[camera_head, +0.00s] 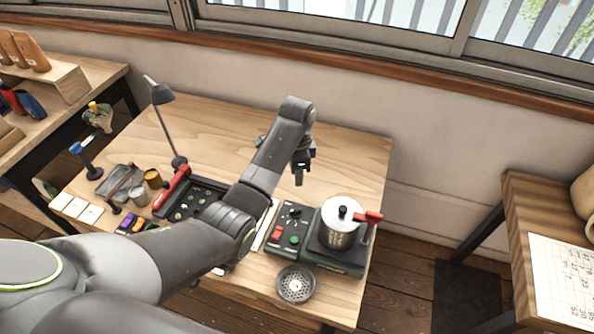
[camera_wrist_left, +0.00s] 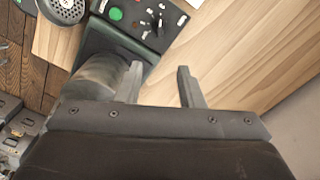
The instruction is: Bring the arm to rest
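My left arm reaches in from the left across the wooden work table (camera_head: 345,150). My left gripper (camera_head: 300,172) hangs above the table, behind the control box, with its fingers pointing down. In the left wrist view the two fingers of the left gripper (camera_wrist_left: 160,74) are apart with nothing between them; bare wood shows beyond. My right gripper is not in view.
A control box (camera_head: 290,228) with red and green buttons adjoins the burner. A perforated round strainer (camera_head: 295,284) lies in front. A desk lamp (camera_head: 160,95), a dark tray (camera_head: 205,190) and small cups stand left. The table's back right is clear.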

